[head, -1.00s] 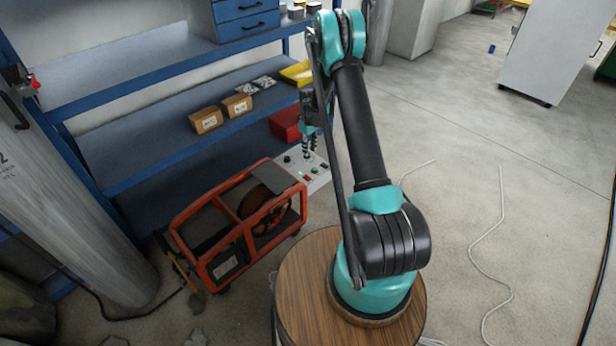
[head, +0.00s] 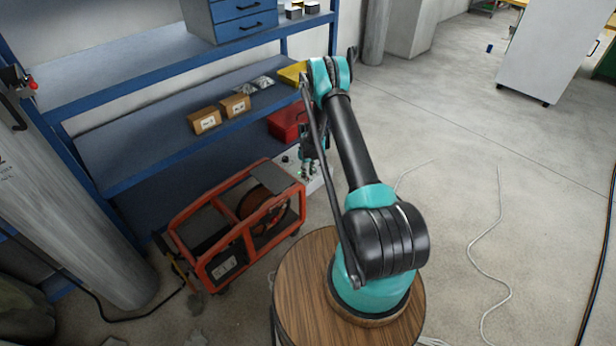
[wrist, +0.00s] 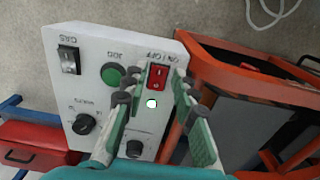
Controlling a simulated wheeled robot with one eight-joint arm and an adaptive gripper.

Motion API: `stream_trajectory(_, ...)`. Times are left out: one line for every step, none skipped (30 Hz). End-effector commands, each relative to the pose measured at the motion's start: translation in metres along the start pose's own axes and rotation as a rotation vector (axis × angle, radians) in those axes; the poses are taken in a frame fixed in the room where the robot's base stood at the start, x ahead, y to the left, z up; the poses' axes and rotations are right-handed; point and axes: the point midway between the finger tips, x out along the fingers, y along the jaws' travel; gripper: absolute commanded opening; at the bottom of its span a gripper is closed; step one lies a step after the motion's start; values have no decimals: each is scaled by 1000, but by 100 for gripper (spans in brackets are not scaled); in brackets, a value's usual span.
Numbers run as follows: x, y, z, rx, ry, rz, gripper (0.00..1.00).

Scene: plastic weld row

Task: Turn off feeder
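The feeder (head: 240,222) is an orange-framed machine with a spool, left of my round wooden pedestal in the head view. Its white control panel (wrist: 100,45) fills much of the wrist view. The red ON/OFF rocker switch (wrist: 158,76) is near the panel's right edge, with a lit green lamp (wrist: 151,103) below it. My gripper (wrist: 156,82) is open and empty, its fingers on either side of the switch and lamp in the picture. Contact with the panel cannot be told. In the head view my gripper (head: 306,163) is over the panel, partly covering it.
The panel also carries a green JOG button (wrist: 112,73), a black GAS switch (wrist: 69,60) and black knobs (wrist: 85,123). The feeder's orange frame shows close on the right in the wrist view. A blue shelf (head: 150,140) and red box (head: 287,123) stand behind.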

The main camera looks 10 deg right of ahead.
Motion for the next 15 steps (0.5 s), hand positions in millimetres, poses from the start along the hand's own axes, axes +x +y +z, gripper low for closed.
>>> stream_trajectory(6,0,0,0,0,0,28)
stream_trajectory(9,0,0,0,0,0,28)
stream_trajectory(12,0,0,0,0,0,28)
stream_trajectory(13,0,0,0,0,0,28)
stream_trajectory(14,0,0,0,0,0,28)
stream_trajectory(16,0,0,0,0,0,28)
stream_trajectory(17,0,0,0,0,0,28)
stream_trajectory(17,0,0,0,0,0,28)
stream_trajectory(18,0,0,0,0,0,28)
stream_trajectory(18,0,0,0,0,0,28)
stream_trajectory(18,0,0,0,0,0,28)
stream_trajectory(18,0,0,0,0,0,28)
stream_trajectory(18,0,0,0,0,0,28)
stream_trajectory(18,0,0,0,0,0,28)
stream_trajectory(18,0,0,0,0,0,28)
